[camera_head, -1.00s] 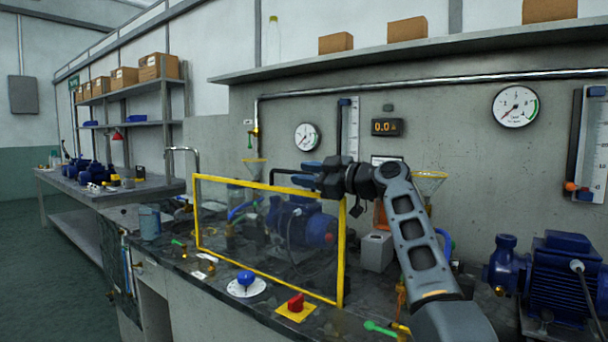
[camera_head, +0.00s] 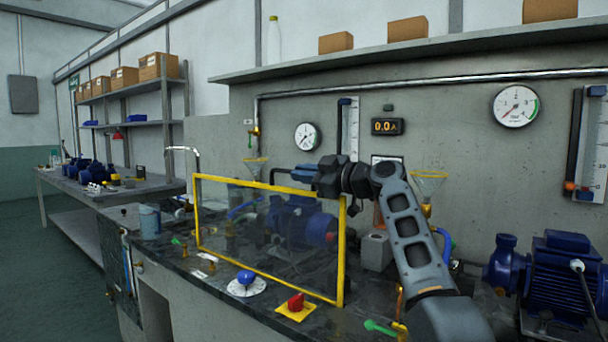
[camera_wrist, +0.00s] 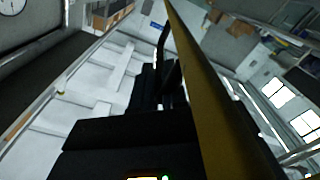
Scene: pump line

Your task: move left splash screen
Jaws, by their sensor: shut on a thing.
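The left splash screen (camera_head: 342,265) is a clear panel in a yellow frame. It stands upright along the front of the bench, before the left blue pump (camera_head: 300,222). My gripper (camera_head: 303,175) is at the top of the screen, toward its right corner, and is shut on it. A dark handle-like bar shows at the top edge beside the fingers. In the wrist view the yellow frame (camera_wrist: 205,100) runs close beside my dark gripper. The exact contact of the fingertips is hidden.
A blue knob (camera_head: 246,277) and a red knob (camera_head: 296,302) sit on the bench in front of the screen. A grey box (camera_head: 376,251) stands behind its right end. Another blue pump (camera_head: 560,280) is at right. A blue-grey jug (camera_head: 149,222) stands at left.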

